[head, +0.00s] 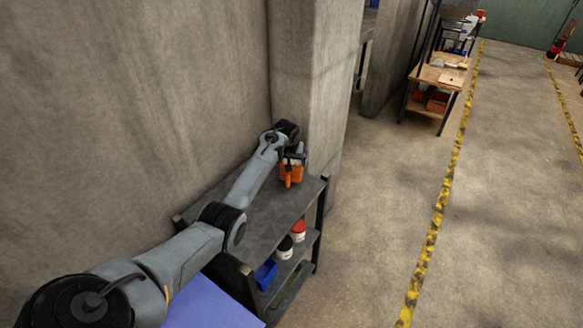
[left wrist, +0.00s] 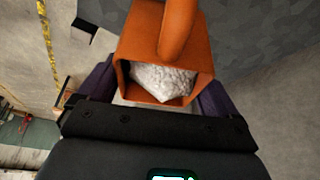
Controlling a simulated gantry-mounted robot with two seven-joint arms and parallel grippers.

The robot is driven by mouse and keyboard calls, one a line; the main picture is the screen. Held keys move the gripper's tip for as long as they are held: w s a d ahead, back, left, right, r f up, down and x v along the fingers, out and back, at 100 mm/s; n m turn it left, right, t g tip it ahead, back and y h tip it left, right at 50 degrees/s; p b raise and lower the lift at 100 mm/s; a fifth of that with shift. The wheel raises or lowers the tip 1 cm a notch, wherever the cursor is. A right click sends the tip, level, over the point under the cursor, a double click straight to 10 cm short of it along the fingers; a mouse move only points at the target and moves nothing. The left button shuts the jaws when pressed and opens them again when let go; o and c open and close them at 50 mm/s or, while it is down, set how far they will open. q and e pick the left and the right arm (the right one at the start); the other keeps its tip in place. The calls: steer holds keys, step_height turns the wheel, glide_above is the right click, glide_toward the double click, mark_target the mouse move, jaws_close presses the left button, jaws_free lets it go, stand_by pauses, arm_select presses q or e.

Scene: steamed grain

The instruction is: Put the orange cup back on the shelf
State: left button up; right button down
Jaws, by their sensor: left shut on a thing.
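The orange cup (head: 291,172) is at the far end of the shelf's (head: 262,212) dark top board, near the concrete pillar. In the left wrist view the cup (left wrist: 140,45) is square-mouthed with a thick orange handle, and white grain (left wrist: 163,82) shows inside it. My left gripper (head: 294,158) is shut on the cup, with a dark finger on each side of it in the left wrist view (left wrist: 158,98). I cannot tell whether the cup touches the board. My right gripper is not in view.
The lower board holds a red-lidded jar (head: 299,230), a dark-lidded jar (head: 285,247) and a blue bin (head: 265,274). A concrete pillar (head: 318,80) and wall bound the shelf. The rest of the top board looks clear. A wooden workbench (head: 440,77) stands farther off.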

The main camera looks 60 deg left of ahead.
arm_select(q)
steer(key=shift+f, duration=1.55)
steer(key=o, duration=1.1)
steer(key=shift+f, duration=0.2)
steer(key=shift+r, duration=0.15)
